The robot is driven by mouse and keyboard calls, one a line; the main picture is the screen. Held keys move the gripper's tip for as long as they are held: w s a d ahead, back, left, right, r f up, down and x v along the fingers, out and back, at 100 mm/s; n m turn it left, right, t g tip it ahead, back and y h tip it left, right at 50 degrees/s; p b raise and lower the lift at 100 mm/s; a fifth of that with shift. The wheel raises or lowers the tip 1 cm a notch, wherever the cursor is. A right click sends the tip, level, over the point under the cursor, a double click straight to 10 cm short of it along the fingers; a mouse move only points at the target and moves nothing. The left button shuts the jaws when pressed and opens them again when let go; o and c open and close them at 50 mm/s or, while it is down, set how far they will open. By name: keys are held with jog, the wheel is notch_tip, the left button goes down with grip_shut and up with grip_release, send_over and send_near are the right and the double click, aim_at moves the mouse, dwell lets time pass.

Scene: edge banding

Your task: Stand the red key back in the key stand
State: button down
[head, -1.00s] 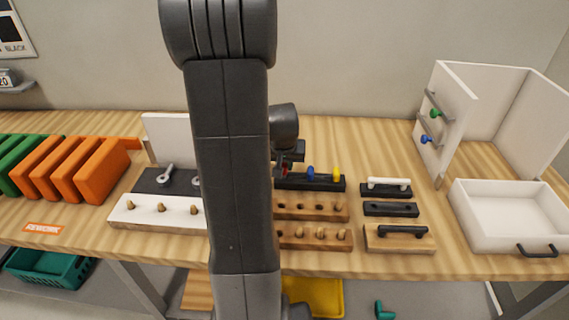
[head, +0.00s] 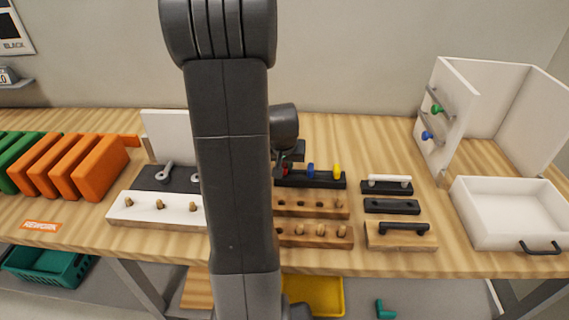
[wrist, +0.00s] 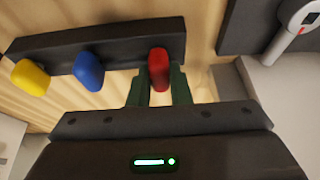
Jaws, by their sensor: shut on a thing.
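The black key stand (head: 325,182) lies on the bench, with a blue key (head: 311,169) and a yellow key (head: 337,171) upright in it. In the wrist view the stand (wrist: 120,46) runs across the top, with the blue key (wrist: 89,71) and yellow key (wrist: 30,77) to the left. The red key (wrist: 158,66) is between the green fingers of my gripper (wrist: 159,87), over the stand's right end there. In the head view the red key (head: 285,169) shows at the stand's left end, partly behind my arm. Its lower end is hidden, so I cannot tell how deep it sits.
Wooden peg blocks (head: 312,203) lie in front of the stand. Bar handles on blocks (head: 390,184) are to its right, beside a white drawer (head: 510,215). A dark board with metal keys or hooks (head: 166,177) lies to the left.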

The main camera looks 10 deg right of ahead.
jog(key=shift+f, duration=0.1)
dwell(0.3)
jog(key=c, duration=1.3)
grip_release()
jog(key=shift+o, duration=0.2)
jog(key=shift+r+p, duration=1.7)
jog(key=shift+r, duration=0.85)
